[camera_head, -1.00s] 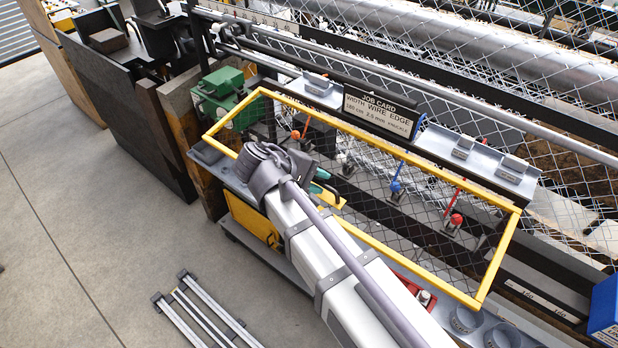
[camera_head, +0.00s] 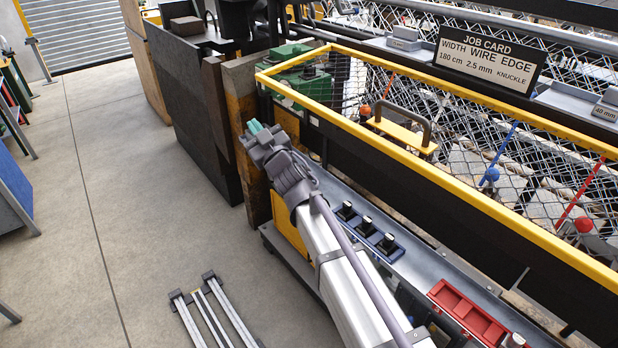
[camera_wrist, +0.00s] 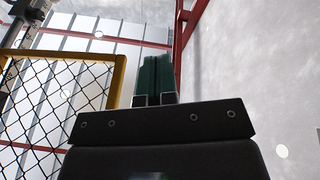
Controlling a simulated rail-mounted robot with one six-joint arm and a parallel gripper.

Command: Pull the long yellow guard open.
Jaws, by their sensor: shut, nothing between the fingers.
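The long yellow guard (camera_head: 432,172) is a yellow frame with wire mesh, running along the front of the machine from the left corner out past the right edge of the body view. Red and blue levers show inside its outline. A corner of the yellow frame with black mesh (camera_wrist: 120,62) also fills the left of the wrist view. My gripper (camera_head: 254,127) is in front of the machine's left end, just left of the guard and apart from it. Its teal fingers (camera_wrist: 153,62) are together and empty, pointing away from the wrist camera.
A yellow plate with a dark handle (camera_head: 428,128) sits behind the guard's front bar. Black knobs (camera_head: 366,225) and a red tray (camera_head: 470,312) are on the grey ledge. A job card (camera_head: 487,60) stands behind. Metal rails (camera_head: 212,310) lie on the floor; open floor is left.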

